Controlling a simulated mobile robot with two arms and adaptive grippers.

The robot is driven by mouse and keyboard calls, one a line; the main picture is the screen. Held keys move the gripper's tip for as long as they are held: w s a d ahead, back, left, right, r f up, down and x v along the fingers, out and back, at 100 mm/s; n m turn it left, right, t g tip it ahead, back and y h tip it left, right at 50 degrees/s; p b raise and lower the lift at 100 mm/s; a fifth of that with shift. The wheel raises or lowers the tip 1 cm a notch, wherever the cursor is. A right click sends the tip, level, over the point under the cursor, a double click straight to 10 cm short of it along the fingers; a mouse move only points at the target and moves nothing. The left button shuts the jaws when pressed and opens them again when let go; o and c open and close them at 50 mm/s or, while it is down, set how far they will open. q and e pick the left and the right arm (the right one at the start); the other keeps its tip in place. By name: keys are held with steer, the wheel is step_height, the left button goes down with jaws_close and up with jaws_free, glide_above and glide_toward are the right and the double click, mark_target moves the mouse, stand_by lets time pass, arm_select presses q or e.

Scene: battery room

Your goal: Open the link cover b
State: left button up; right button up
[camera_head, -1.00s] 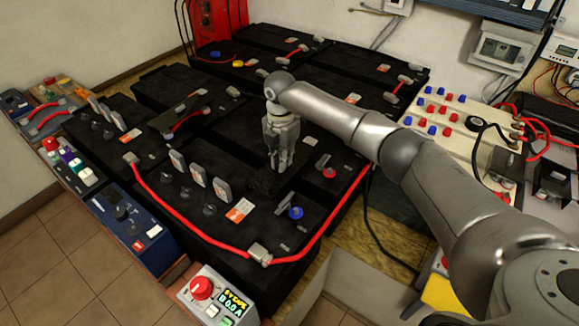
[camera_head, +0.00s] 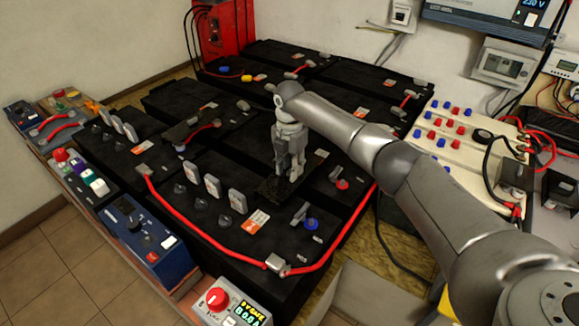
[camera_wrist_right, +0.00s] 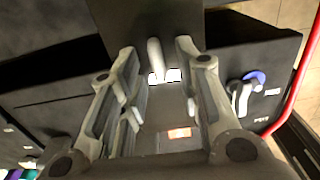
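My right gripper (camera_head: 290,174) points down over a dark, rough-surfaced flat cover (camera_head: 272,191) on the black batteries in the middle of the bank. The gripper hides part of this cover. In the right wrist view my right gripper (camera_wrist_right: 157,52) is open, its fingers well apart. A pale grey upright piece (camera_wrist_right: 155,58) shows between the fingers, with a gap on each side. A similar dark cover (camera_head: 182,136) lies further left, beside a short red cable. I see no letters, so I cannot tell which one is cover b. My left gripper is not in view.
A long red cable (camera_head: 200,236) runs along the front batteries. Upright grey tabs (camera_head: 213,185) and a blue-capped terminal (camera_head: 311,223) stand near my right gripper. A cream box with red and blue knobs (camera_head: 452,128) is at the right. Floor is clear at lower left.

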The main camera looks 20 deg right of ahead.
steer(key=shift+r, duration=0.15)
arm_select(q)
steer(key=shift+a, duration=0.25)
arm_select(e)
step_height(320, 180, up, 12)
steer(key=shift+f, duration=0.2)
stand_by(0.4)
